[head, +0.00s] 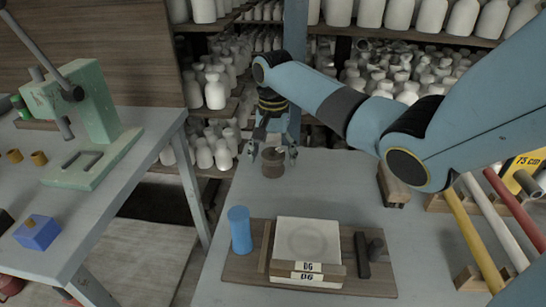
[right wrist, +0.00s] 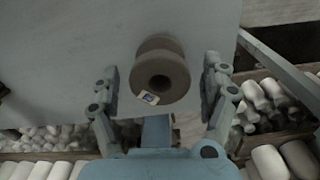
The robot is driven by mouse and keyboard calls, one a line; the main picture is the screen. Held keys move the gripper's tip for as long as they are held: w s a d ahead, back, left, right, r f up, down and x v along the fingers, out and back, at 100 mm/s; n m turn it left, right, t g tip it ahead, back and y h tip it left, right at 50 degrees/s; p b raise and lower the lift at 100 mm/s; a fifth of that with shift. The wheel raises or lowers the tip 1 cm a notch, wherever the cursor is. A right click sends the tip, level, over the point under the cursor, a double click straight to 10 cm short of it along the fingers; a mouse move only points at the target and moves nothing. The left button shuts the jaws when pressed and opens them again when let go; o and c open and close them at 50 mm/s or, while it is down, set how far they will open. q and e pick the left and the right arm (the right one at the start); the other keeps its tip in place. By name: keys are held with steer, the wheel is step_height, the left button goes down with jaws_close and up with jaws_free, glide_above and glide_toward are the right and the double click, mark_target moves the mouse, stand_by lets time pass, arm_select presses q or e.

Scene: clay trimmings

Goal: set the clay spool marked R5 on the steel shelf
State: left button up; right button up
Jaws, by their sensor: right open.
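A brown clay spool (head: 272,163) stands near the far edge of the grey table. It also shows in the right wrist view (right wrist: 163,76), with a dark hole in its end and a small pale label with a blue mark, too small to read, so I cannot confirm R5. My right gripper (head: 273,153) is open, with one finger on each side of the spool. In the right wrist view a gap shows between the spool and each finger. I cannot tell which surface is the steel shelf. My left gripper is not in view.
A board (head: 240,270) at the table's front holds a white slab labelled DG and a blue cylinder (head: 240,230). A wooden block (head: 392,185) and coloured rods lie to the right. Racks of white bottles (head: 215,90) stand behind. A green press (head: 95,130) is on the left table.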

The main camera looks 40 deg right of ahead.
mark_target(273, 153)
step_height(273, 153, up, 11)
steer(key=shift+f+p, duration=0.2)
steer(key=shift+p, duration=0.2)
